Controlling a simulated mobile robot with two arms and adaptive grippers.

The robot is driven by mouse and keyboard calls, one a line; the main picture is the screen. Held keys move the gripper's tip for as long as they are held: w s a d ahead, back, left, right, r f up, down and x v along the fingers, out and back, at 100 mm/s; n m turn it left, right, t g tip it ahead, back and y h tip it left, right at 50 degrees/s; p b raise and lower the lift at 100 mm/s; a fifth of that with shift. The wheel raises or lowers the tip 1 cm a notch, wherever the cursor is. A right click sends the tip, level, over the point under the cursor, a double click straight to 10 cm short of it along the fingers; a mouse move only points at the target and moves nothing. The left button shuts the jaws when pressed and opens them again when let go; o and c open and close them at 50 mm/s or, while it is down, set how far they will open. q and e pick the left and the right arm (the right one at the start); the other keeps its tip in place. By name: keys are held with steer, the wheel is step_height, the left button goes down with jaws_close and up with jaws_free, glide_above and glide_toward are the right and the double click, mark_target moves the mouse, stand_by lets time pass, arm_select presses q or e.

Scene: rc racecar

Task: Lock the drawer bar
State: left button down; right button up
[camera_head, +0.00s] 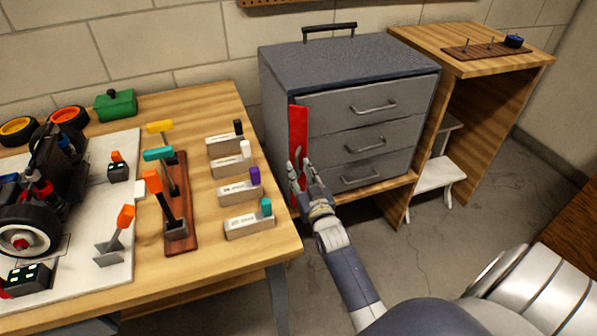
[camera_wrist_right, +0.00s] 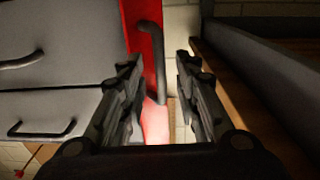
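The grey drawer cabinet (camera_head: 345,55) has three drawers with bar handles, and all look shut. The red drawer bar (camera_head: 299,122) stands upright along the left front edge of the cabinet. In the right wrist view the red bar (camera_wrist_right: 130,12) carries a dark handle (camera_wrist_right: 151,38). My right gripper (camera_head: 299,170) is at the bar's lower half, fingers pointing up. Its fingers are apart on both sides of the handle, with gaps visible in the wrist view. The gripper hides part of the bar. My left gripper is not in view.
A wooden workbench (camera_head: 255,215) with a car model (camera_head: 45,190), a tool rack (camera_head: 182,210) and several labelled blocks (camera_head: 240,190) is close on the left. A wooden stand (camera_head: 480,65) adjoins the cabinet's right side. Open floor lies below the cabinet.

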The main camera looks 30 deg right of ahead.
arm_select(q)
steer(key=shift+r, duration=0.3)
arm_select(e)
steer(key=shift+w+d, duration=0.15)
steer(key=shift+w, duration=0.45)
jaws_close()
